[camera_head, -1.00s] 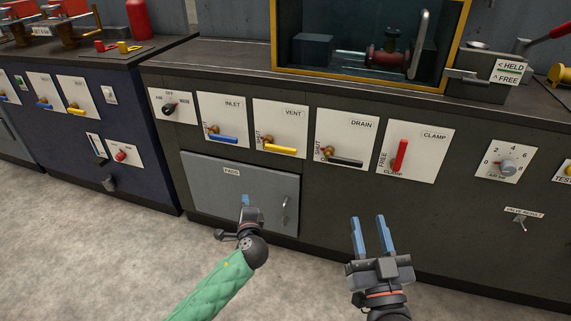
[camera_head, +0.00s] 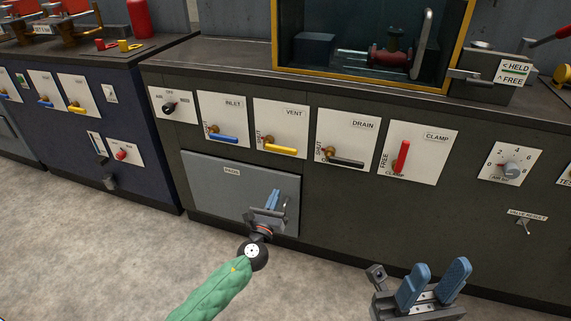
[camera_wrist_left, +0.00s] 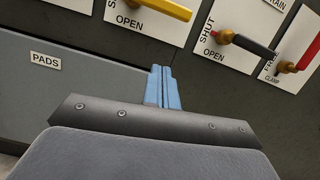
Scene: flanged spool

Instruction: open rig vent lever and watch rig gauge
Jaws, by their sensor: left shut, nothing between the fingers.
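The vent lever (camera_head: 283,149) is a yellow handle on a white plate marked VENT, on the dark cabinet front. It points right from its brass pivot, roughly level. In the left wrist view the yellow lever (camera_wrist_left: 165,8) is cut by the top edge, with OPEN printed below it. My left gripper (camera_head: 273,197) is below the lever, in front of the grey PADS door, its blue fingers together and empty. Its fingers also show in the wrist view (camera_wrist_left: 163,87), apart from the lever. My right gripper (camera_head: 433,284) is open and empty at the lower right. I cannot make out a rig gauge.
The blue inlet lever (camera_head: 222,138) is left of the vent. The black drain lever (camera_head: 346,161) and red clamp lever (camera_head: 402,156) are to its right. A numbered air knob (camera_head: 512,169) is farther right. A yellow-framed case (camera_head: 370,82) stands on the counter.

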